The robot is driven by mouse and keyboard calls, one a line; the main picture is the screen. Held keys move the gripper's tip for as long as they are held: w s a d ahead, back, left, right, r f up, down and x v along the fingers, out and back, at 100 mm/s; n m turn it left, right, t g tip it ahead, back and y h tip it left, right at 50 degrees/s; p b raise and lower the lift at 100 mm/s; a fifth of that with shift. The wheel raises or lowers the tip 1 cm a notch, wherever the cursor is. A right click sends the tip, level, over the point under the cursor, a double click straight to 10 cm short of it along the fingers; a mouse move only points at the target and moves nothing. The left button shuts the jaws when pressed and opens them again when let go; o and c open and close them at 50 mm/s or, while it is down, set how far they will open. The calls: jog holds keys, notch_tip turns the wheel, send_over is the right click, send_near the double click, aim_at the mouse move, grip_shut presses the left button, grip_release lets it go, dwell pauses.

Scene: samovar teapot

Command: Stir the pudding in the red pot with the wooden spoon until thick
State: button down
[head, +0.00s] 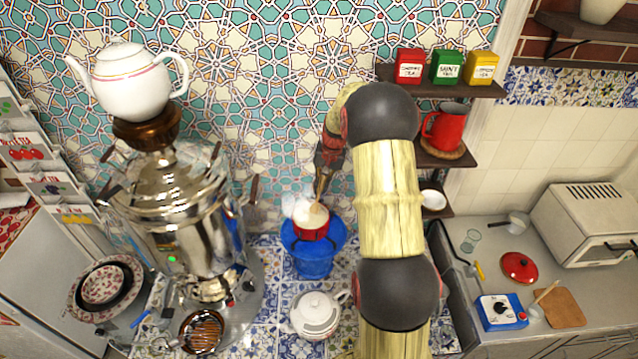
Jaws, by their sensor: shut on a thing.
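The red pot (312,235) stands on a blue stand (314,264) in the middle of the view, with pale pudding (304,219) inside and white steam over its left side. My gripper (321,192) reaches down from above and is shut on the wooden spoon (317,209). The spoon's lower part is in the pot, and its tip is hidden in the pudding. The spoon's upper part is hidden by the gripper. How thick the pudding is cannot be told.
A large samovar (190,225) bearing a white teapot (131,83) stands left of the pot. Another white teapot (317,318) is in front. Shelves with tea tins (447,67) and a red jug (446,130) hang right. A red lid (519,267) lies on the right counter.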

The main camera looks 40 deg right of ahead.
aim_at(317, 203)
jog(key=x, duration=0.1)
jog(key=b+x, duration=0.1)
jog(key=shift+w+f, duration=0.2)
jog(key=shift+w, duration=0.15)
jog(key=shift+b+x, duration=0.65)
jog(key=shift+x, duration=0.35)
jog(key=shift+b+x, duration=0.7)
jog(key=shift+x, duration=0.5)
jog(key=shift+s, duration=0.1)
jog(key=shift+d, duration=0.1)
